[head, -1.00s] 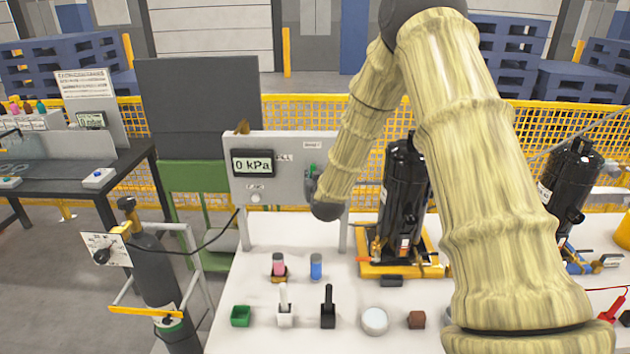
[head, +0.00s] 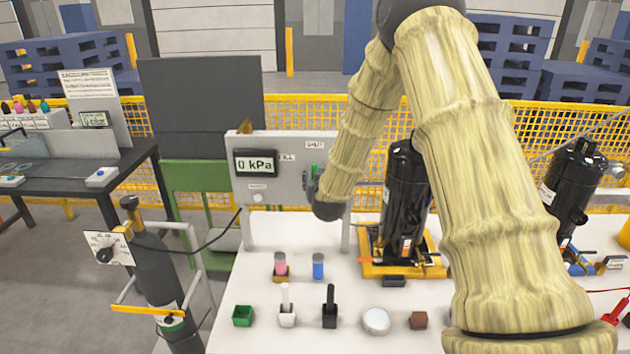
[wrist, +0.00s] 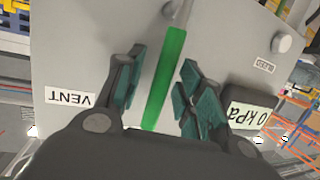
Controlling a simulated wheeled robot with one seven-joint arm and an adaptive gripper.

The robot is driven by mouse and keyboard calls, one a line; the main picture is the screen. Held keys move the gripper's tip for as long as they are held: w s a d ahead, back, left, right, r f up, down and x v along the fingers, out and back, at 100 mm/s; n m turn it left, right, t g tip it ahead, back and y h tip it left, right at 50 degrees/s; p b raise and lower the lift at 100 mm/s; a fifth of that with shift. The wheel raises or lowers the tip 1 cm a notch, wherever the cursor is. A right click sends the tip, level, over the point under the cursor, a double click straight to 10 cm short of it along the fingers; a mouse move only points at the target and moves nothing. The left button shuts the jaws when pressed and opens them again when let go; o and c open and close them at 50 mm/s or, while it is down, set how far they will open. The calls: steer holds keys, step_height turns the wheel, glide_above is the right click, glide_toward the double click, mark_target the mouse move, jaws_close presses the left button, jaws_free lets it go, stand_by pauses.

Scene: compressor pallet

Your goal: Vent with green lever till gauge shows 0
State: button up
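The green lever (wrist: 165,85) is on the front of the grey panel (wrist: 85,55); in the head view only a small green part (head: 314,168) shows. My gripper (wrist: 160,92) is open, with one finger on each side of the lever and visible gaps between. In the head view, my gripper (head: 311,182) is at the panel's right part, partly hidden by my arm. The gauge (head: 255,163) reads 0 kPa. It also shows upside down in the wrist view (wrist: 252,115). A VENT label (wrist: 72,98) is left of the fingers in the wrist view.
Black cylinders (head: 405,195) stand behind my arm on the white table (head: 270,230). Several small items, including a green box (head: 242,316) and a blue cylinder (head: 318,266), are in front of the panel. A gas bottle (head: 158,275) stands left of the table.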

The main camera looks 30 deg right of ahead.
steer(key=v, duration=1.2)
steer(key=shift+f, duration=0.1)
